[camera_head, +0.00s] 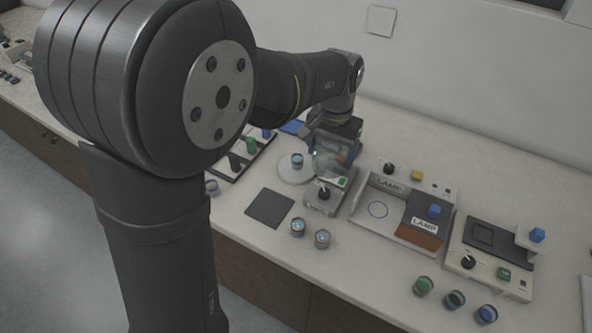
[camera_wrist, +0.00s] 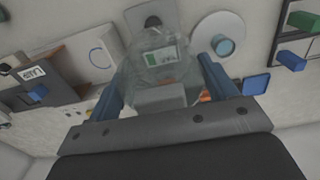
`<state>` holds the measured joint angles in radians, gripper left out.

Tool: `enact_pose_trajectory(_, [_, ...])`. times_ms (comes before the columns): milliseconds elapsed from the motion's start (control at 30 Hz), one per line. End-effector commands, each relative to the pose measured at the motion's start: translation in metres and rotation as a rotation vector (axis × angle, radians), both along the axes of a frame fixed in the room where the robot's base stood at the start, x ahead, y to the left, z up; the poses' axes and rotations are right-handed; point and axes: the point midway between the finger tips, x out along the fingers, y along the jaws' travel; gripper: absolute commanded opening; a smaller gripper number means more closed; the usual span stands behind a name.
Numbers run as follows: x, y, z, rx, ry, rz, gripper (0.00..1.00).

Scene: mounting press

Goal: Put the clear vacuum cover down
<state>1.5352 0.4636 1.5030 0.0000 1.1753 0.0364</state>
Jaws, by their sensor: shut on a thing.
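My gripper (camera_head: 335,142) is shut on the clear vacuum cover (camera_head: 325,163), a see-through dome held above the counter. In the wrist view the cover (camera_wrist: 158,42) sits between the blue fingers of my gripper (camera_wrist: 163,90), and a small control box with a lit green display (camera_wrist: 165,57) shows through it. In the head view this box (camera_head: 322,202), with a black knob, stands just below the cover. A white round plate (camera_head: 285,176) lies to the left of the box, with a teal-topped jar (camera_head: 297,160) on it. Whether the cover touches anything below is unclear.
A dark square mat (camera_head: 270,207) lies at front left, with two jars (camera_head: 298,227) (camera_head: 322,239) beside it. The lamp station (camera_head: 385,226) stands to the right, then another device (camera_head: 515,285). Several jars (camera_head: 455,300) stand at front right. A dark rack (camera_head: 230,170) is at left.

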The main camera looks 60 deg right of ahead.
Motion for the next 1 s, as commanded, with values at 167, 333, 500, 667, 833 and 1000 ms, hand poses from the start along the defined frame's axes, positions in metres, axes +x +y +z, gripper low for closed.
enact_pose_trajectory(167, [-0.002,0.046,0.002,-0.001,0.0,0.0,0.54])
enact_pose_trajectory(333, [-0.002,0.091,-0.002,-0.001,0.0,0.0,0.54])
enact_pose_trajectory(500, [-0.003,0.12,-0.007,0.0,0.0,0.0,0.54])
enact_pose_trajectory(667, [0.007,0.127,-0.015,0.001,0.0,0.004,0.54])
enact_pose_trajectory(833, [0.042,0.121,-0.036,0.004,0.001,0.008,0.54])
enact_pose_trajectory(1000, [0.08,0.113,-0.059,0.003,0.001,0.006,0.54])
